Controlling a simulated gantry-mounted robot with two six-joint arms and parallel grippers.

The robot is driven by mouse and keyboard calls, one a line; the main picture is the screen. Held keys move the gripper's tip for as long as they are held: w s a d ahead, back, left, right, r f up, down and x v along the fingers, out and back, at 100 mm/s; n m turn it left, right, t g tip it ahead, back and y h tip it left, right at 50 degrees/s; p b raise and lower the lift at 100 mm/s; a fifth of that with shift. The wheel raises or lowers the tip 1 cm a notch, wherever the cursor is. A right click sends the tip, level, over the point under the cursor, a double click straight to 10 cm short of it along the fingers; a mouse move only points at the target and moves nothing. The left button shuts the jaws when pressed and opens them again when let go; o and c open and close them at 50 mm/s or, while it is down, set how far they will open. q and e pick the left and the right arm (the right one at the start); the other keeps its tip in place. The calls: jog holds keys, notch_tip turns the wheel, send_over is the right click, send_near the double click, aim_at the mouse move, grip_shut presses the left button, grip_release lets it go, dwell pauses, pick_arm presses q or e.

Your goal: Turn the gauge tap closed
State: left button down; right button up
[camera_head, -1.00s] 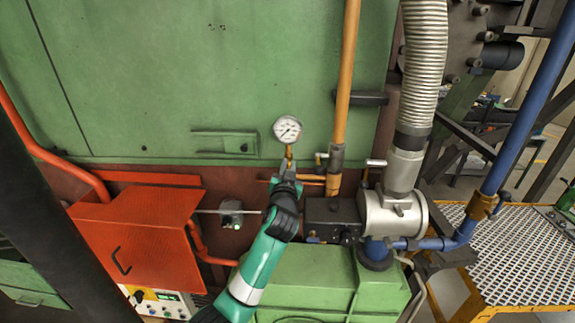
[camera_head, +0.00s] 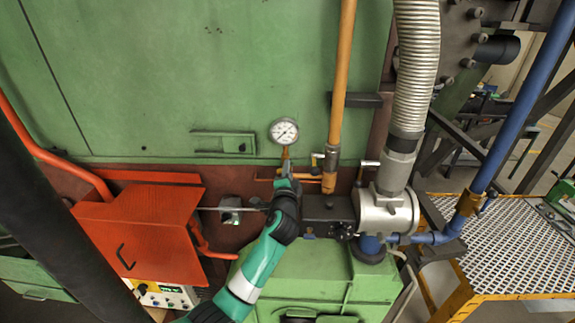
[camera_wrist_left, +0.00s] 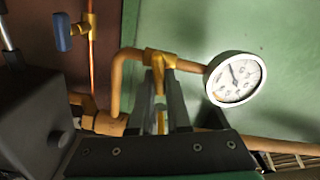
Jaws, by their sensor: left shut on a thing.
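The round white pressure gauge (camera_head: 284,131) stands on a short brass stem in front of the green furnace wall. It also shows at the right in the left wrist view (camera_wrist_left: 236,78). My left gripper (camera_head: 285,177) is just below the gauge. In the left wrist view its two dark fingers (camera_wrist_left: 163,88) are on either side of a brass-coloured piece (camera_wrist_left: 160,120) below the brass fitting (camera_wrist_left: 158,60), and they are shut on it. I take this piece for the gauge tap; the fingers hide most of it. My right gripper is not in view.
An orange pipe (camera_head: 340,75) rises right of the gauge. A small lever valve (camera_head: 318,157) sits close to my left gripper. A red-orange box (camera_head: 140,235) is at the left. A silver blower housing (camera_head: 385,210) is at the right. A blue-handled valve (camera_wrist_left: 62,32) shows in the left wrist view.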

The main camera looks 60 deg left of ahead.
pick_arm(q)
jog(key=m+p, duration=0.1)
jog(key=m, duration=0.2)
jog(key=shift+f, duration=0.1)
jog(key=shift+f+m, duration=0.1)
jog(key=shift+m, duration=0.3)
jog(key=c, duration=0.9)
grip_release()
jog(key=shift+d, duration=0.1)
jog(key=v, duration=1.1)
jog(key=shift+s+d, duration=0.1)
jog(key=shift+d, duration=0.15)
